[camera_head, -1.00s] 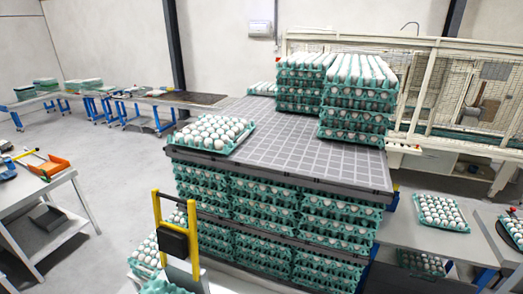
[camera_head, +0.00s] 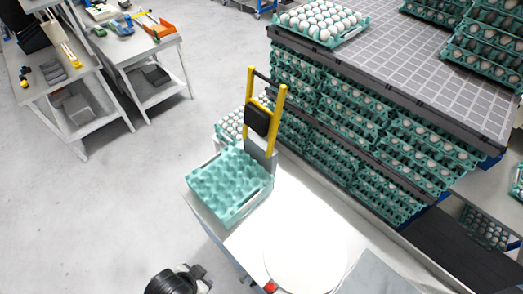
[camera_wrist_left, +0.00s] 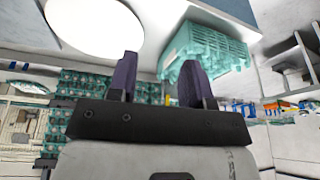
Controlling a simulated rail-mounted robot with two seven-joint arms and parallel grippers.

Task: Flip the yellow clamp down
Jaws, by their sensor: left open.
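The yellow clamp (camera_head: 279,120) is an upright frame of two yellow posts with a dark bar and a black pad between them. It stands at the edge of the white table, behind a teal egg tray stack (camera_head: 228,184). My left arm shows only as a dark and grey part at the bottom edge of the head view, well in front of the clamp. In the left wrist view my left gripper (camera_wrist_left: 158,62) is open and empty, its dark fingers apart. A small yellow bit shows between the fingers, too small to identify surely. My right gripper is not seen.
A grey pallet (camera_head: 405,65) on tall stacks of egg trays stands behind the clamp, with a full tray (camera_head: 318,38) on its near corner. The white table (camera_head: 240,245) has bare room in front. Work tables (camera_head: 150,45) with tools stand at the far left.

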